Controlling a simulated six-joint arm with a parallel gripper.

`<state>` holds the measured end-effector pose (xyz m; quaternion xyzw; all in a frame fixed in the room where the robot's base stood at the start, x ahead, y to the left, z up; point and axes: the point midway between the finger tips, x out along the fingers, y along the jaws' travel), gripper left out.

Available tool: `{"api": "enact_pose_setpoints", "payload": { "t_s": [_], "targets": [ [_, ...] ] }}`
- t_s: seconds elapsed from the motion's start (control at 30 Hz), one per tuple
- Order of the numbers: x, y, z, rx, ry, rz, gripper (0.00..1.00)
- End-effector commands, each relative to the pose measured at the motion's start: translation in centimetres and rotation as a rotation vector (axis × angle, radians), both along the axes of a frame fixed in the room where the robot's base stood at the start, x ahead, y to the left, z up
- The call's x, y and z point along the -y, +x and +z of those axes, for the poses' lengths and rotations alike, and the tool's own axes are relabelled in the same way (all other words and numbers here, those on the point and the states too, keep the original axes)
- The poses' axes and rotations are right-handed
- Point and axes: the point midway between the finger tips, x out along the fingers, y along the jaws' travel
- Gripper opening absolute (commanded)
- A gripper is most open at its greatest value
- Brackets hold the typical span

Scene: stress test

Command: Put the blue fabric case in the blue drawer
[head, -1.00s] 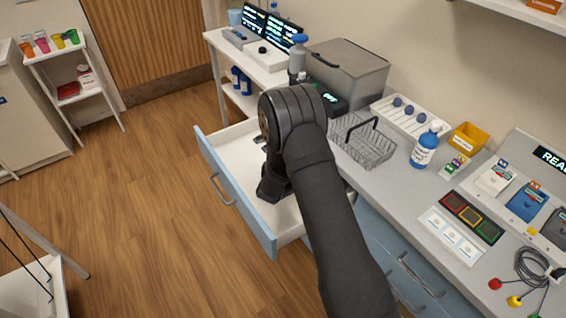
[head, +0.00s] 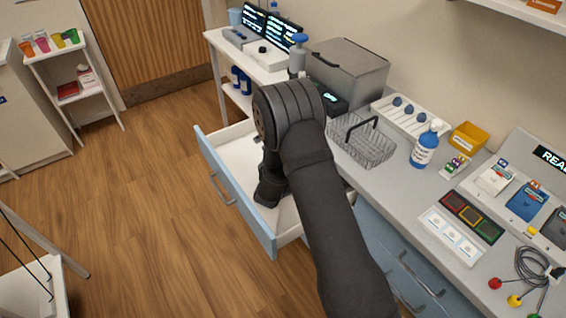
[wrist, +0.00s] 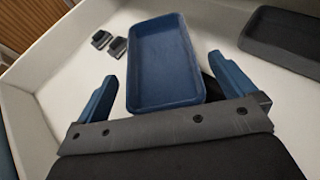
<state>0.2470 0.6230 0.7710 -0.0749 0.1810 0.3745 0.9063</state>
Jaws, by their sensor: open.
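The blue drawer (head: 232,190) is pulled open, with a blue front and a white inside. My gripper (wrist: 162,67) is in or just above it, with two blue fingers spread open and nothing clamped. A blue shallow, open-topped case (wrist: 163,75) with a fabric-like surface lies on the white drawer floor, ahead of and partly between the fingers. Its near edge is close to my gripper; I cannot tell whether they touch. In the head view my arm hides the case and the fingertips.
In the wrist view, a dark tray (wrist: 285,38) lies to the right and two small black pieces (wrist: 108,43) to the left. A wire basket (head: 362,145) and a blue-labelled bottle (head: 424,148) stand on the counter beside the drawer. Open floor lies left of the drawer.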

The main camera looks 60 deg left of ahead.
Motion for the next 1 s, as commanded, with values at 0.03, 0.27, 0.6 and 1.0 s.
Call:
{"api": "enact_pose_setpoints", "payload": {
  "t_s": [0.03,0.27,0.6,1.0],
  "targets": [
    [0.7,-0.9,0.6,0.0,0.0,0.004,1.0],
    [4.0,-4.1,2.4,0.001,-0.001,0.003,1.0],
    [6.0,-6.0,3.6,0.001,0.001,0.0,1.0],
    [5.7,-5.7,3.3,0.0,0.0,0.0,1.0]
  ]
}}
